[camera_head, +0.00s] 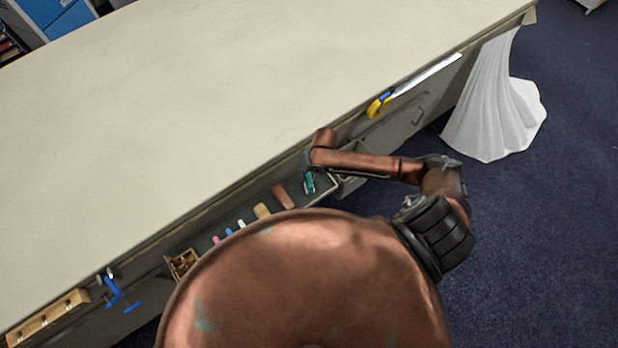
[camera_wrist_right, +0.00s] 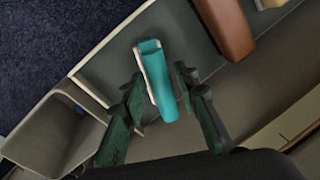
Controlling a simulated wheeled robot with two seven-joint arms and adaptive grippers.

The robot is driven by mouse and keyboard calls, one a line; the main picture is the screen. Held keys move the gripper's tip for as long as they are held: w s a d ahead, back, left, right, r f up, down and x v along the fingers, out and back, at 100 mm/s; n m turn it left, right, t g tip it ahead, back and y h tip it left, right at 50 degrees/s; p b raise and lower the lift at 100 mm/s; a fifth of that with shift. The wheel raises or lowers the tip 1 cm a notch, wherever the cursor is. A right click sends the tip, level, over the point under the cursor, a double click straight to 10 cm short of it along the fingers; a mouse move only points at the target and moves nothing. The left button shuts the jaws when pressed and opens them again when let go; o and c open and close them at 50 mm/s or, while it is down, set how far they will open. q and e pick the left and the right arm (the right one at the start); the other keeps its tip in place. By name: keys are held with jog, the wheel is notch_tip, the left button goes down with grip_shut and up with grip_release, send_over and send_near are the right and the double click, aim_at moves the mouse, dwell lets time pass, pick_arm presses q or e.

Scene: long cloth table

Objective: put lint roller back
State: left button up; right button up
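A teal object with a white side (camera_wrist_right: 160,82) lies in the shallow grey tray (camera_wrist_right: 100,62) on the table's side; it also shows in the head view (camera_head: 309,183). I cannot tell for sure whether it is the lint roller, and no other thing is clearly one. My right gripper (camera_wrist_right: 160,78) is open, with one dark green finger on each side of the teal object and gaps showing. It looks empty. In the head view my right arm hides most of that gripper. My left gripper is not in view.
A brown rounded block (camera_wrist_right: 225,27) lies beside the teal object. A grey open bin (camera_wrist_right: 38,135) adjoins the tray. Several small coloured pieces lie farther along the tray. A yellow-and-blue handled tool (camera_head: 379,104) hangs on the table's side. The cloth tabletop (camera_head: 200,90) is bare.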

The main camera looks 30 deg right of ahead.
jog(key=shift+o, duration=0.4)
notch_tip(320, 180, up, 12)
jog(key=d+p, duration=0.1)
jog(key=d, duration=0.1)
jog(key=shift+s, duration=0.35)
jog(key=shift+d, duration=0.1)
